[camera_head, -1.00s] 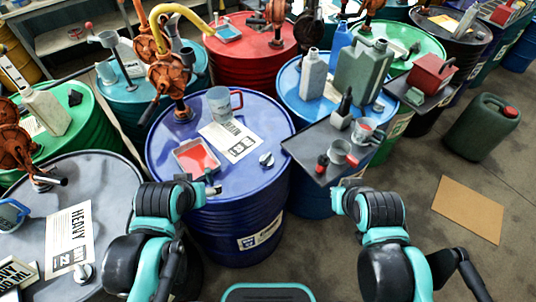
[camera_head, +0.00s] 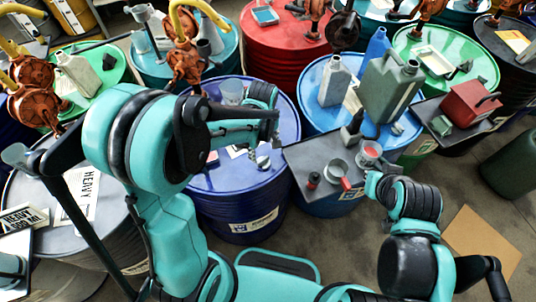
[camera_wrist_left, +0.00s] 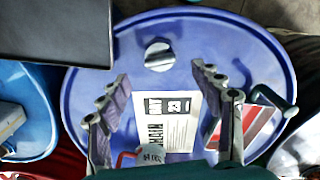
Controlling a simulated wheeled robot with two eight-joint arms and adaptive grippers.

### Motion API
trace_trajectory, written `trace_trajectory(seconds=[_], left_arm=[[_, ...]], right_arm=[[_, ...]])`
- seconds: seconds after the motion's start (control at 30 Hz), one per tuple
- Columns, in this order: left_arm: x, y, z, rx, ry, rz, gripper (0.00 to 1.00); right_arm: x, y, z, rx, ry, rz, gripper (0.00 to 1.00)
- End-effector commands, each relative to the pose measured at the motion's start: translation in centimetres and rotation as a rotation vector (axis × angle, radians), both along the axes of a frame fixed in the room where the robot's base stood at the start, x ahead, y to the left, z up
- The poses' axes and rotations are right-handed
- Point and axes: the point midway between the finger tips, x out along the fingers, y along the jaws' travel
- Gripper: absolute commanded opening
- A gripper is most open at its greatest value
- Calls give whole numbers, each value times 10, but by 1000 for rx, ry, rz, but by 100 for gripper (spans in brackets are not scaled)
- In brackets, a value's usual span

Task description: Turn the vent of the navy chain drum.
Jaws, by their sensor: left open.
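The navy drum (camera_head: 240,190) stands upright in the middle of the head view; its blue lid (camera_wrist_left: 250,50) fills most of the left wrist view. The vent, a small silver knob (camera_head: 263,162), sits on the lid near its front right edge. In the left wrist view the vent (camera_wrist_left: 159,55) lies beyond the fingertips, roughly centred between them. My left gripper (camera_head: 272,128) is open and empty above the lid, apart from the vent. Its two fingers (camera_wrist_left: 161,78) show spread in the wrist view. My right gripper (camera_head: 373,184) is by the dark side table, its fingers too small to read.
On the lid are a paper label (camera_wrist_left: 168,120), a red-filled tray (camera_wrist_left: 258,125) and a clear cup (camera_head: 232,91). A dark side table (camera_head: 300,160) with cups adjoins the drum on the right. A blue drum (camera_head: 308,98) and a red drum (camera_head: 270,50) stand behind.

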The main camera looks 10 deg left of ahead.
Motion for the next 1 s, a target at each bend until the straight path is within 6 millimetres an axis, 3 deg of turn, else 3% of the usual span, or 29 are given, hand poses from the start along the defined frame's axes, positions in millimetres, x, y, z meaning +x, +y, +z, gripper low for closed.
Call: trace_trajectory(seconds=[0.1, 0.33, 0.73, 0.77, 0.93, 1.0], left_arm=[[0, 0, -23, -1, -1, -1, 66], [1, 0, -56, 0, -2, -2, 66], [0, 0, -65, 0, -2, -3, 66], [0, 0, -65, 0, -2, -3, 60], [0, 0, -65, 0, -2, -3, 15], [0, 0, -65, 0, -2, -3, 15]], right_arm=[[0, 0, -9, 0, 0, 0, 0], [0, 0, -17, 0, 0, 0, 0], [0, 0, -19, 0, 0, 0, 0], [0, 0, -19, 0, 0, 0, 0], [0, 0, -19, 0, 0, 0, 0], [0, 0, -19, 0, 0, 0, 0]])
